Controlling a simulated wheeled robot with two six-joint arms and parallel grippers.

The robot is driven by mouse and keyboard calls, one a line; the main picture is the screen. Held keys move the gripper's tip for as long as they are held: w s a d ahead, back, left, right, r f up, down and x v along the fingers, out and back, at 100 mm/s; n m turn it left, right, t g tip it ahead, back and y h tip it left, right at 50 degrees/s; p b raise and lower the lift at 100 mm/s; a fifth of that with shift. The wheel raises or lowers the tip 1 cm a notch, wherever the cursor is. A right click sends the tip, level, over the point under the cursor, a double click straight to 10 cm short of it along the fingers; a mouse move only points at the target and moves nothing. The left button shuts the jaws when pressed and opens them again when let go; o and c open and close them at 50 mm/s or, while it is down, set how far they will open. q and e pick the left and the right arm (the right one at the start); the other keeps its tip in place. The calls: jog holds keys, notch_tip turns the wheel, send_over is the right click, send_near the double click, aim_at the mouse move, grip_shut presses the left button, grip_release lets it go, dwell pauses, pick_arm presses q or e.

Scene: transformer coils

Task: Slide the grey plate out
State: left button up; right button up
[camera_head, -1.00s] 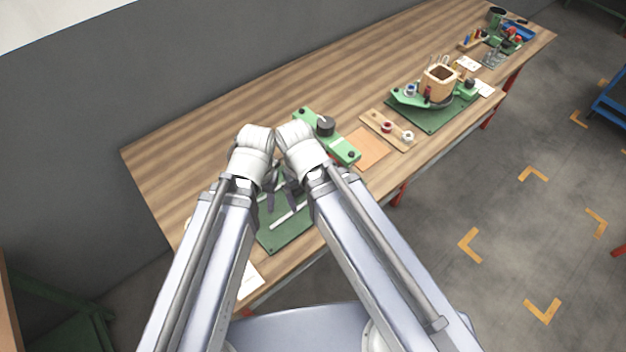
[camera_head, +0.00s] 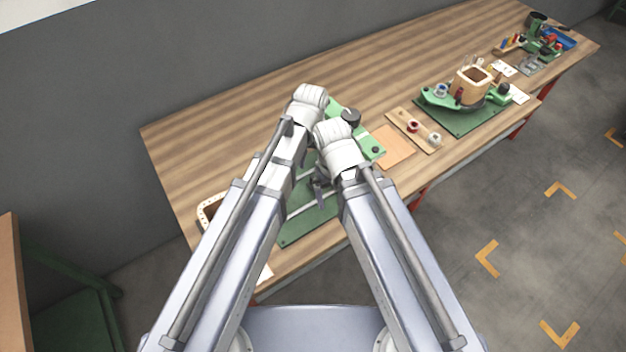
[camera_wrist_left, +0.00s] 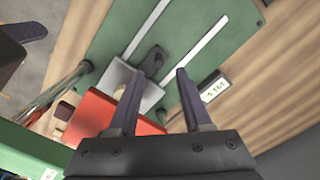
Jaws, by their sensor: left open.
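In the left wrist view a small light grey plate (camera_wrist_left: 143,92) with a dark upright tab (camera_wrist_left: 151,60) lies at the edge of the green board (camera_wrist_left: 190,58), beside a red block (camera_wrist_left: 98,122). My left gripper (camera_wrist_left: 160,71) is open, its two dark fingers on either side of the tab in the picture; I cannot tell whether they touch it. In the head view the arms hide the plate, and the board (camera_head: 300,228) shows only in part. Dark finger parts (camera_head: 320,190) show beside the right wrist, but whose they are is unclear. The right gripper's jaws cannot be read.
A green fixture with a black knob (camera_head: 350,117) stands just beyond the wrists. An orange sheet (camera_head: 393,147), a wooden spool strip (camera_head: 414,131) and a coil on a green base (camera_head: 461,120) lie to the right. The back left of the table (camera_head: 215,130) is clear.

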aim_at(312, 177)
pick_arm(q)
jog(key=shift+w+d+f, duration=0.1)
jog(key=shift+w+d, duration=0.05)
jog(key=shift+w, duration=0.05)
pick_arm(e)
jog(key=shift+f, duration=0.1)
pick_arm(q)
notch_tip(312, 177, down, 8)
jog(key=b, duration=0.7)
jog(key=shift+b, duration=0.4)
pick_arm(e)
notch_tip(312, 177, down, 8)
jog(key=shift+r, duration=0.1)
pick_arm(q)
jog(key=shift+c, duration=0.3)
grip_shut()
